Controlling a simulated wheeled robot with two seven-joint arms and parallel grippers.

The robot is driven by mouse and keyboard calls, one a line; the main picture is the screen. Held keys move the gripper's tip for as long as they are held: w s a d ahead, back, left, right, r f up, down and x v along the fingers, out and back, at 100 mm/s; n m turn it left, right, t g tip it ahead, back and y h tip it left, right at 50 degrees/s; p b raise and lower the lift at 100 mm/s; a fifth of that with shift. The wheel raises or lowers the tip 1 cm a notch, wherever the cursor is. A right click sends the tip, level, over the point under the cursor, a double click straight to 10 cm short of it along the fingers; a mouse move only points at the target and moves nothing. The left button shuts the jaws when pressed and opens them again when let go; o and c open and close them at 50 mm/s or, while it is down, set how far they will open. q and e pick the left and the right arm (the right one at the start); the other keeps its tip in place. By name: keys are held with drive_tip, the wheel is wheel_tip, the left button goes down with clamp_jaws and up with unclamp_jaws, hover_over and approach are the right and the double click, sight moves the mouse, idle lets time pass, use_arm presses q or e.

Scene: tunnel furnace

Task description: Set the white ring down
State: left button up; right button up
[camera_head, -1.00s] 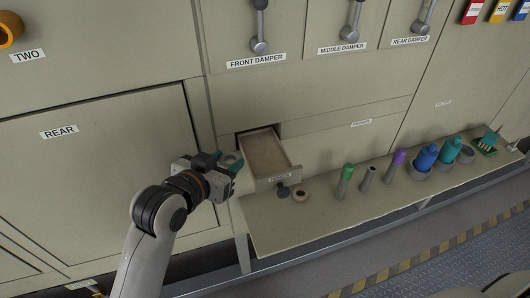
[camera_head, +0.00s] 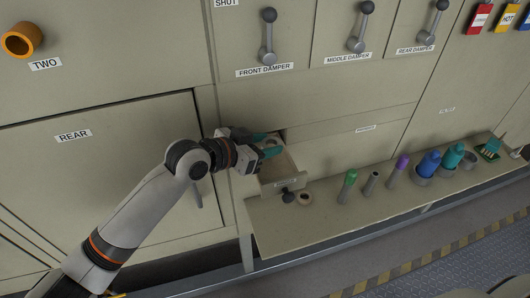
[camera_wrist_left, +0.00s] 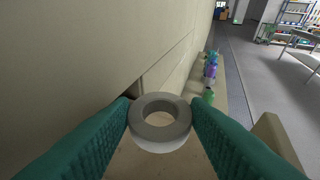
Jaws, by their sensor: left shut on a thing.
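My left gripper (camera_head: 268,147) is shut on the white ring, with its teal fingers on either side of it. The white ring (camera_wrist_left: 160,140) shows clearly between the fingertips in the left wrist view, its hole facing up. In the head view the ring is mostly hidden by the gripper. The gripper is over the back part of a small open drawer (camera_head: 292,182) that sticks out of the cabinet front. The drawer's tan floor shows below the ring; I cannot tell how high the ring is above it. My right gripper is not in view.
Damper levers (camera_head: 267,40) stand above. The bench's front strip is clear.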

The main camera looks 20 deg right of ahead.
sight(265, 163)
use_arm(q)
wheel_tip(265, 163, down, 3)
drive_tip(key=shift+f+p, duration=0.2)
drive_tip(key=shift+p, duration=0.2)
drive_tip(key=shift+f, duration=0.25)
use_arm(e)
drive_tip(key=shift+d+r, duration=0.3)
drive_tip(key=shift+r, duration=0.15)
use_arm(q)
drive_tip(key=shift+f, duration=0.2)
drive_tip(key=o, duration=1)
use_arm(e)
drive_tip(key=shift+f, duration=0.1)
use_arm(q)
drive_tip(key=shift+r, duration=0.1)
